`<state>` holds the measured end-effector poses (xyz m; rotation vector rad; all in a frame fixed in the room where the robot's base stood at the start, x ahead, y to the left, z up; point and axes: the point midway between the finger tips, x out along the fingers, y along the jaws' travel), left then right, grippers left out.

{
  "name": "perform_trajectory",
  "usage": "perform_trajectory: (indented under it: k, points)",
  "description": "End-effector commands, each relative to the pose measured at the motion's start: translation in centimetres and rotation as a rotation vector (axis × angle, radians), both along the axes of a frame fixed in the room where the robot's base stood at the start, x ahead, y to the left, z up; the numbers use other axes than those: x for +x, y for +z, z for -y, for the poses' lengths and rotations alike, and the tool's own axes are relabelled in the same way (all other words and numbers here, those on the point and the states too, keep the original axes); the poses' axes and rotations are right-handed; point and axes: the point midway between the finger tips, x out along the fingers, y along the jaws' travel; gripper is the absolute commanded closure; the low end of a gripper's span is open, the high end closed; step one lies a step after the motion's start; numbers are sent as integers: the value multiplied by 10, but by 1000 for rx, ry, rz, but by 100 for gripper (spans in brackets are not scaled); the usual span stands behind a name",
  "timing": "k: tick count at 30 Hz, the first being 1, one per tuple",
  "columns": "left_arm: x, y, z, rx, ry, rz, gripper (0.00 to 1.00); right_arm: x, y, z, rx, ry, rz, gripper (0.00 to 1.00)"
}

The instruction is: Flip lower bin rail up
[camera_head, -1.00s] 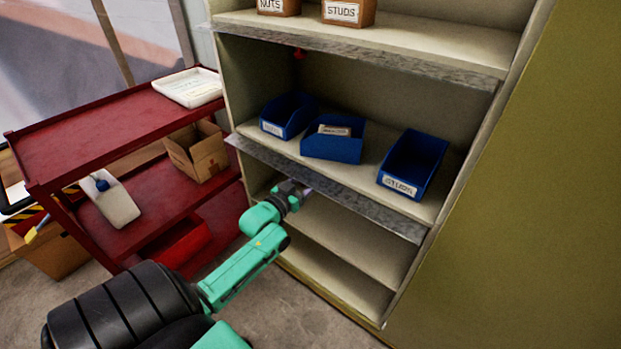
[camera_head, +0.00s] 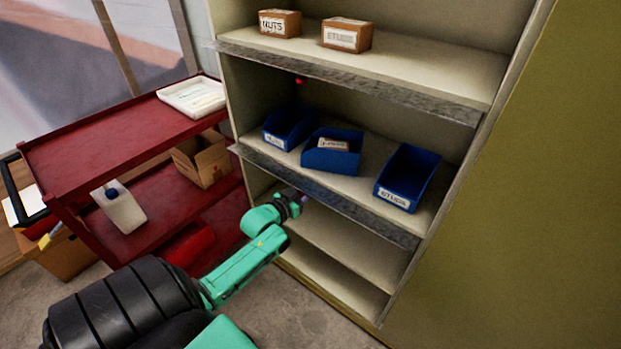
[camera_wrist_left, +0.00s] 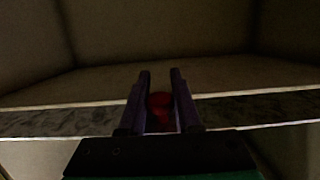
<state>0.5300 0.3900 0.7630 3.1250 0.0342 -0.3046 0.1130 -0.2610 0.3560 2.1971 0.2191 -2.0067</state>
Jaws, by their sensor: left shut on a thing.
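The lower bin rail (camera_head: 330,197) is a grey metal strip along the front edge of the shelf that holds the blue bins. It also runs across the left wrist view (camera_wrist_left: 60,121), behind my fingers. My left gripper (camera_head: 304,199) is at the rail's lower edge, left of its middle. In the left wrist view, my left gripper (camera_wrist_left: 161,84) has its two dark fingers on either side of a red knob (camera_wrist_left: 160,104) and is shut on it. The fingertips are hard to see in the head view. My right gripper is out of view.
Blue bins (camera_head: 332,160) stand on the shelf behind the rail. Above is an upper rail (camera_head: 350,82) with a red knob (camera_head: 299,80) beneath it. A red cart (camera_head: 100,150) stands close at left. The lower shelves (camera_head: 345,245) are empty where visible.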

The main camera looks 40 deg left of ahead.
Motion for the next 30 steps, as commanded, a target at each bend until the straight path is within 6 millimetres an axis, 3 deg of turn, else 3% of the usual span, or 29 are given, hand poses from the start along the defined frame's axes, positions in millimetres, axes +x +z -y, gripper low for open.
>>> perform_trajectory:
  k: [1,3,15,24,30]
  points:
    - [-1,14,0,0,-1,-42,100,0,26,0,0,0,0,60]
    - [-3,16,0,0,0,-103,100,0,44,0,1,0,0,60]
    - [-10,17,0,-8,1,-479,100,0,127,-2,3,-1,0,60]
    - [-14,18,0,-15,1,-761,100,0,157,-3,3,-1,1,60]
    - [-15,18,0,-21,1,-949,100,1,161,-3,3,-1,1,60]
